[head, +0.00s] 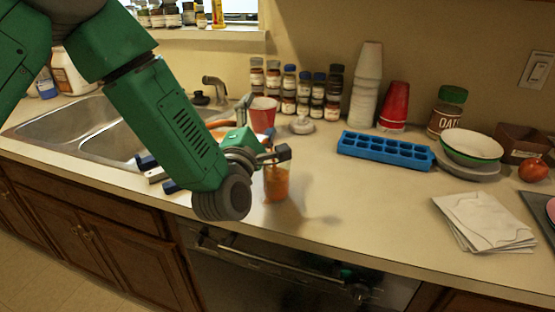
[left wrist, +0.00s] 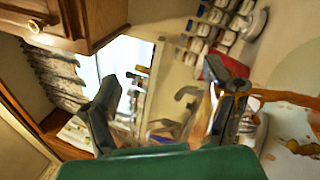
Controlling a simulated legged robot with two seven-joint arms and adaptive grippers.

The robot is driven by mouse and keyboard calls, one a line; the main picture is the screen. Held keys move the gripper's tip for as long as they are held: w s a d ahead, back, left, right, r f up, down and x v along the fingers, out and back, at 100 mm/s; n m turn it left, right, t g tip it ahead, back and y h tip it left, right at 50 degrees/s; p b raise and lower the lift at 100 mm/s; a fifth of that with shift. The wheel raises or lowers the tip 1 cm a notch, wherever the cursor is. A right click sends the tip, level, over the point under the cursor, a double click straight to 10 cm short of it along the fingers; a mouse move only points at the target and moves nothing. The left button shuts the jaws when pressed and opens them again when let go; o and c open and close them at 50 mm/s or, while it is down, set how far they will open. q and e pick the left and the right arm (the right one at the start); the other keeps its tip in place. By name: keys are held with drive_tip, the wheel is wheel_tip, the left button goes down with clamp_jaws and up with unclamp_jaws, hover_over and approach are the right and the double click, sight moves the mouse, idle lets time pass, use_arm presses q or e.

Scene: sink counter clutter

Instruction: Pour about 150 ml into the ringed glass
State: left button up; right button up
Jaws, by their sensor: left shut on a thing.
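A clear glass (head: 276,185) with orange liquid in it stands near the counter's front edge in the head view. I cannot make out a ring on it. My left gripper (head: 272,156) is just above and to the left of this glass, shut on a container that my arm mostly hides. In the left wrist view my left gripper (left wrist: 165,100) has orange colour between its fingers, probably the held container's contents. A thin orange streak (left wrist: 285,97) runs from beside the right-hand finger and looks like flowing liquid. My right gripper is not in view.
A red cup (head: 262,115) stands behind my gripper, with several spice jars (head: 290,90) at the wall. A blue ice tray (head: 386,150), stacked bowls (head: 471,148) and paper napkins (head: 484,221) are to the right. The sink (head: 65,128) is left.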

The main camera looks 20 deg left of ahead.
use_arm(q)
drive_tip(key=shift+a+f+n, duration=0.25)
drive_tip(key=shift+f+n, duration=0.2)
drive_tip(key=shift+n, duration=0.35)
drive_tip(key=shift+a+n+y+b, duration=0.25)
drive_tip(key=shift+n+y+b, duration=0.15)
drive_tip(key=shift+n, duration=0.1)
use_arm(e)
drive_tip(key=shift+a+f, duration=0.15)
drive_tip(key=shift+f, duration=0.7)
use_arm(q)
drive_tip(key=shift+d, duration=0.15)
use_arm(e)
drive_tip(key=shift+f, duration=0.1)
